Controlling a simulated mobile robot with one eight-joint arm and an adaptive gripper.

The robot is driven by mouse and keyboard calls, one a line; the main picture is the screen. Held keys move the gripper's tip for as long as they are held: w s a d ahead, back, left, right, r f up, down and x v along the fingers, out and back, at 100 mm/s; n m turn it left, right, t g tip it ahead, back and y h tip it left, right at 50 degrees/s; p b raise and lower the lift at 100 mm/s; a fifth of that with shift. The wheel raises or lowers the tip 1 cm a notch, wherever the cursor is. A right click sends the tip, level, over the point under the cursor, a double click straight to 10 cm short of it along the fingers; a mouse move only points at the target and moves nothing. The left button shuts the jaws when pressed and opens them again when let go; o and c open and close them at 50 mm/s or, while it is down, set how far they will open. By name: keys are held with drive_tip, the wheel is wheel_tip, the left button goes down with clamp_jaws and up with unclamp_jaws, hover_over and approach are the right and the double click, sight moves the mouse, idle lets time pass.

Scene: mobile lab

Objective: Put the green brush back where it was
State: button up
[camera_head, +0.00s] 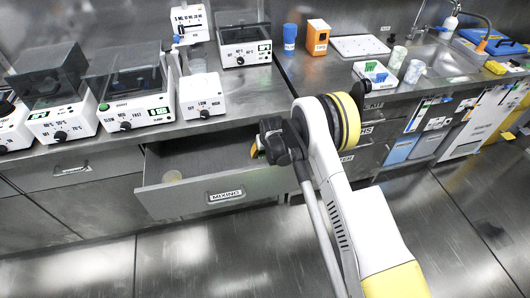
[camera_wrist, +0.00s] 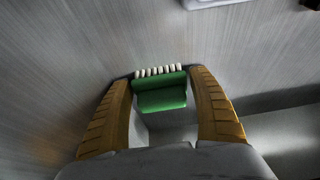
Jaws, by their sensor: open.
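The green brush (camera_wrist: 160,92) with a row of white bristles lies between the two yellow-brown fingers of my gripper (camera_wrist: 161,76) in the wrist view. The fingers stand apart on either side of it; I cannot tell whether they touch it. In the head view my gripper (camera_head: 256,149) is over the right part of an open drawer (camera_head: 226,188) labelled MIXING. The brush cannot be made out in the head view, where my arm and the drawer front hide that area.
A pale round item (camera_head: 172,176) lies at the left inside the drawer. Several white lab devices, such as one with a dark lid (camera_head: 130,90), stand on the counter above. A blue cup (camera_head: 290,38), an orange box (camera_head: 318,37) and a sink (camera_head: 440,62) are to the right.

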drive_tip(key=p+v, duration=0.4)
drive_tip(key=v, duration=0.8)
drive_tip(key=shift+r, duration=0.2)
